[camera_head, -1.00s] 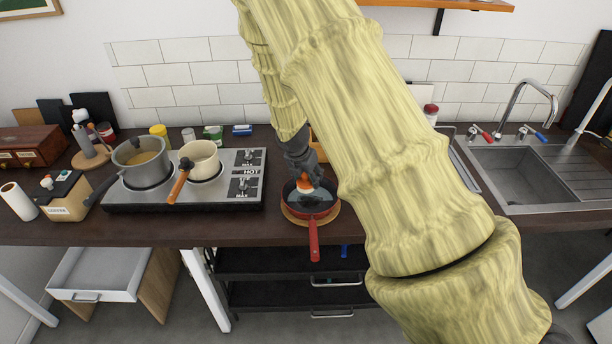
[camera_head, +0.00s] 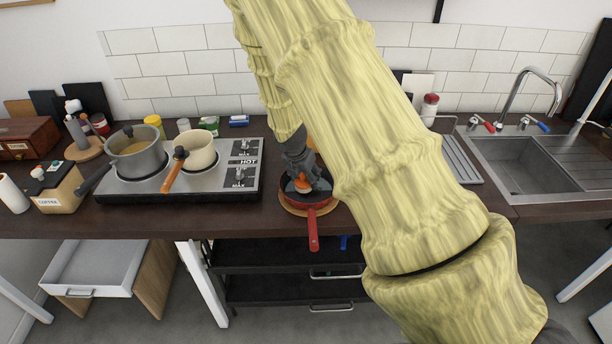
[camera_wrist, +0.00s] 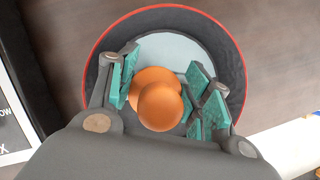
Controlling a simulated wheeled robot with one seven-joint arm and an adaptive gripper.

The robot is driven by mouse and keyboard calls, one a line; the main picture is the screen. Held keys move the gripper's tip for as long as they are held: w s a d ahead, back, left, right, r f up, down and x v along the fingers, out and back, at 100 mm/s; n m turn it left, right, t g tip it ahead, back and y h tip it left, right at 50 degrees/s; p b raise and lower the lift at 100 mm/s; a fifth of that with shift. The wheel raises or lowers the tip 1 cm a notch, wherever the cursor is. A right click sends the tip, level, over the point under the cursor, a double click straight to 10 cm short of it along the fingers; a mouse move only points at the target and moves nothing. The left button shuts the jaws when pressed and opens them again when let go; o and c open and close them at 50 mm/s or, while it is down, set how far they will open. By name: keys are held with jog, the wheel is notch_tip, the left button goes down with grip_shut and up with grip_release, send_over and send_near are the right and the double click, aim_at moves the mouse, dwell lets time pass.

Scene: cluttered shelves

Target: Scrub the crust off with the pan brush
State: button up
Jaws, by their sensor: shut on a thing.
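A red-rimmed pan (camera_head: 313,206) with a dark inside and red handle sits on a round wooden board (camera_head: 334,207). The wrist view shows the pan (camera_wrist: 237,73) from above, with a pale grey-blue round area (camera_wrist: 190,48) on its floor. The pan brush, seen as an orange rounded knob (camera_wrist: 160,105), is in the pan. My gripper (camera_wrist: 163,90) is shut on it, teal pads on both sides. In the head view my gripper (camera_head: 304,172) is low over the pan, with the brush's orange part (camera_head: 303,184) showing. The bristles are hidden; I cannot make out the crust.
A hob (camera_head: 215,182) with a grey pot (camera_head: 135,156) and a cream pan (camera_head: 195,155) stands left of the red pan. A sink (camera_head: 535,165) is at the right. My arm hides the counter right of the pan.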

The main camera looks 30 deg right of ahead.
jog(key=shift+f, duration=0.55)
dwell(0.8)
jog(key=shift+s, duration=0.1)
jog(key=shift+s+d+r+p, duration=0.1)
jog(key=shift+s+d+p, duration=0.15)
jog(key=shift+s+d, duration=0.35)
jog(key=shift+s+d+p, duration=0.2)
jog(key=shift+s+d, duration=0.1)
jog(key=shift+s, duration=0.55)
jog(key=shift+w+a+f+p, duration=0.15)
jog(key=shift+w+a+p, duration=0.3)
jog(key=shift+w, duration=0.3)
jog(key=shift+w+a+f+p, duration=0.1)
jog(key=shift+w+a+p, duration=0.15)
jog(key=shift+w+a, duration=0.35)
jog(key=shift+w+r, duration=0.1)
jog(key=shift+d+p, duration=0.1)
jog(key=shift+p, duration=0.2)
jog(key=shift+s+d+p, duration=0.25)
jog(key=shift+s+d, duration=0.25)
jog(key=shift+s, duration=0.3)
jog(key=shift+s+d+p, duration=0.2)
jog(key=shift+s+d, duration=0.25)
jog(key=shift+s, duration=0.3)
